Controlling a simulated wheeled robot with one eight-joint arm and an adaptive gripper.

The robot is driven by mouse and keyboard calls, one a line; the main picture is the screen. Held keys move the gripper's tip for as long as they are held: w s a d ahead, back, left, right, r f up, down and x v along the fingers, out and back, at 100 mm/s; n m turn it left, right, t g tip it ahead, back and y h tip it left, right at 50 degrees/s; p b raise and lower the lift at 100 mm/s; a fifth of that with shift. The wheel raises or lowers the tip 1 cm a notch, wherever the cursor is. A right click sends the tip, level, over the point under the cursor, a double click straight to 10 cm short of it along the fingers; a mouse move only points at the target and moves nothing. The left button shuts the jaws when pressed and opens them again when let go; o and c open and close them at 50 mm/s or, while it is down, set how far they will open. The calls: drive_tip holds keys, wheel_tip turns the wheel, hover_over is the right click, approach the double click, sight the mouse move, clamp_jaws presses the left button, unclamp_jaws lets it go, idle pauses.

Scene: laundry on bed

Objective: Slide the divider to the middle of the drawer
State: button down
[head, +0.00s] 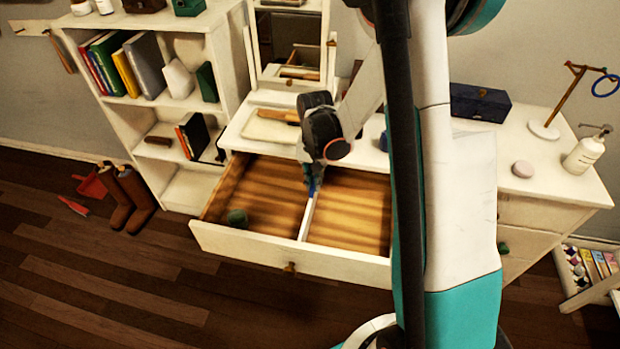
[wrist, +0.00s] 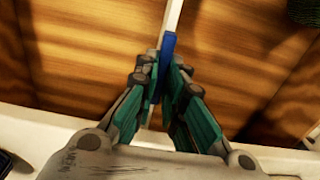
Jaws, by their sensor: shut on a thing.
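The drawer (head: 350,264) is pulled open from the white dresser, with a bare wooden floor inside. The divider (head: 306,222) is a thin white strip that runs front to back across the drawer, near the middle of its width. A blue piece (wrist: 168,45) sits on the divider. My gripper (head: 312,186) reaches down into the drawer from the back. In the wrist view my gripper (wrist: 162,68) is shut on the divider at its blue piece. The divider (wrist: 173,16) continues away beyond the fingertips. My arm hides part of the drawer's back.
A small dark green round thing (head: 237,218) lies in the left part of the drawer. The right part looks empty. A tray (head: 270,128), a mirror (head: 290,45) and a dark blue box (head: 480,103) stand on the dresser top. A bookcase (head: 150,110) stands at the left.

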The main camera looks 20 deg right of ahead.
drive_tip(key=c, duration=1.7)
unclamp_jaws()
wheel_tip(320, 180, up, 12)
